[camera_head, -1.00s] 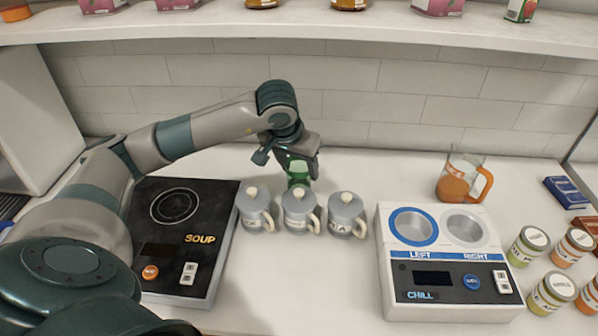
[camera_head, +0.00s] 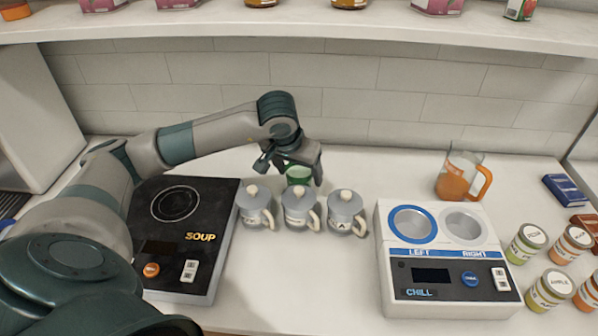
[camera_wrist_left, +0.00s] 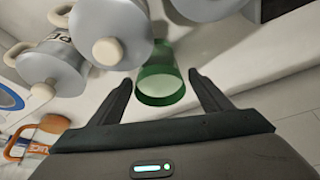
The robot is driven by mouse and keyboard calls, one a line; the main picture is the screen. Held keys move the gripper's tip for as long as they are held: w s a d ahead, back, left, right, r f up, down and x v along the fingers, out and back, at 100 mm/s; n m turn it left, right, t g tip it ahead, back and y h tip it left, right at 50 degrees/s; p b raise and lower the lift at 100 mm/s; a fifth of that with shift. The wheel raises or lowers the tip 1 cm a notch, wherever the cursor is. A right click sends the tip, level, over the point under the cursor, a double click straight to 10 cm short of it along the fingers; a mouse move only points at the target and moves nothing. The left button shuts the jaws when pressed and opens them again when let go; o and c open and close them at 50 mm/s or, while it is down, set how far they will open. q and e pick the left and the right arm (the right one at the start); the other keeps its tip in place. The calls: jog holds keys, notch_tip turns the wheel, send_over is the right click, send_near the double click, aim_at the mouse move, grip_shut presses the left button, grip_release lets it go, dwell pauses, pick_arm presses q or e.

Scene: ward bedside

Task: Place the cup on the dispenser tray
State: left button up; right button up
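A green cup (camera_head: 298,174) stands on the counter behind the lidded mugs, partly hidden by my left gripper (camera_head: 292,168). In the left wrist view the cup (camera_wrist_left: 161,76) lies between the two spread fingers of the left gripper (camera_wrist_left: 160,78), with a gap visible on each side. The left gripper is open and holds nothing. My right gripper is in neither view. I cannot clearly identify a dispenser tray. A white CHILL unit (camera_head: 437,257) with LEFT and RIGHT round wells stands at right.
Several grey lidded mugs, including the middle one (camera_head: 297,207), stand in a row just in front of the cup. A black SOUP hotplate (camera_head: 176,235) is at left. An orange-filled jug (camera_head: 457,180) and labelled jars (camera_head: 549,289) are at right. A shelf (camera_head: 300,27) overhangs the back.

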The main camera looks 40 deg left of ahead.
pick_arm(q)
jog(key=shift+r, duration=0.1)
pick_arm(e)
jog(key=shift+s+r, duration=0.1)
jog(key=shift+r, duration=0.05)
pick_arm(q)
jog(key=shift+r, duration=0.1)
jog(key=shift+s+r, duration=0.1)
jog(key=shift+r, duration=0.2)
jog(key=b+v, duration=0.2)
jog(key=v, duration=0.9)
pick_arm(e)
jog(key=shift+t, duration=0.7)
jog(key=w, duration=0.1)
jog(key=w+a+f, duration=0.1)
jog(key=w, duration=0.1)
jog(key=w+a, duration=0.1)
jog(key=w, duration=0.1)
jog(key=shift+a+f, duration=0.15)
pick_arm(q)
jog(key=shift+o, duration=0.4)
jog(key=shift+s, duration=0.1)
